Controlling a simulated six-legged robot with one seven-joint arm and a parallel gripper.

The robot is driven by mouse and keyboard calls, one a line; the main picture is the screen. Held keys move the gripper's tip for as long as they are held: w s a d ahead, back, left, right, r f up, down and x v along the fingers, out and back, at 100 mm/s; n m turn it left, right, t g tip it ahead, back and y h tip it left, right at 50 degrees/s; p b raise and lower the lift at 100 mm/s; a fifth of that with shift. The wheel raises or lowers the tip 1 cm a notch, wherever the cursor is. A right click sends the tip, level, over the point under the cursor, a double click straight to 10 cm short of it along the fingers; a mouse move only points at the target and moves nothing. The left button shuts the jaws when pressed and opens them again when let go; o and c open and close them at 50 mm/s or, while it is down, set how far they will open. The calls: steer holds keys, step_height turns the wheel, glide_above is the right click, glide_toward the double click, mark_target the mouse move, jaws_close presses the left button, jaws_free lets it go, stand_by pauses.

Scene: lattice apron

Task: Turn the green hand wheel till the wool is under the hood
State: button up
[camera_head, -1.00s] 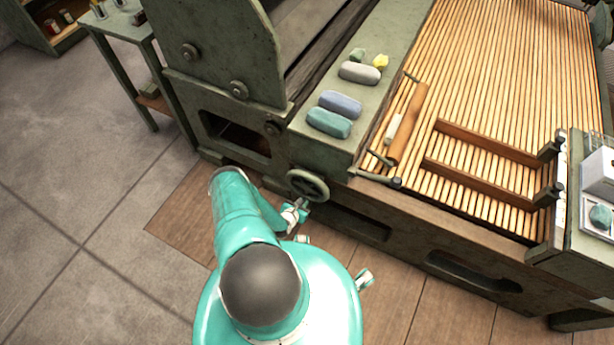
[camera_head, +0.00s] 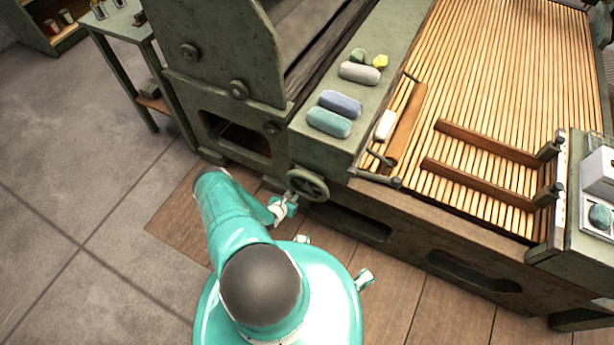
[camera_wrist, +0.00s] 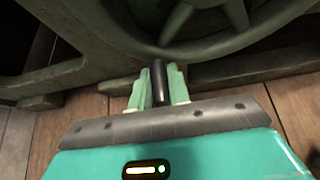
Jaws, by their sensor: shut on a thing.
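The green hand wheel (camera_head: 309,186) is on the front of the machine; its lower rim and spokes fill the top of the wrist view (camera_wrist: 235,38). My gripper (camera_head: 287,199) is at the wheel's left side. In the wrist view its fingers (camera_wrist: 160,88) are shut on the wheel's dark handle pin (camera_wrist: 159,72).
Grey (camera_head: 359,73), blue (camera_head: 340,103) and teal (camera_head: 329,122) rolls lie on the machine's green top (camera_head: 355,140). A green side table (camera_head: 125,25) stands at the upper left. The grey floor (camera_head: 60,180) at left is clear.

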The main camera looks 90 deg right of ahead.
steer(key=shift+w, duration=0.1)
steer(key=shift+w+d+r, duration=0.3)
steer(key=shift+w+r, duration=0.25)
steer(key=shift+r, duration=0.2)
steer(key=shift+w+d+r, duration=0.3)
steer(key=shift+w+r, duration=0.25)
steer(key=shift+r, duration=0.15)
steer(key=shift+w+r, duration=0.15)
steer(key=shift+r, duration=0.1)
steer(key=r, duration=0.3)
steer(key=shift+w+d, duration=0.25)
steer(key=shift+w, duration=0.1)
steer(key=shift+r, duration=0.1)
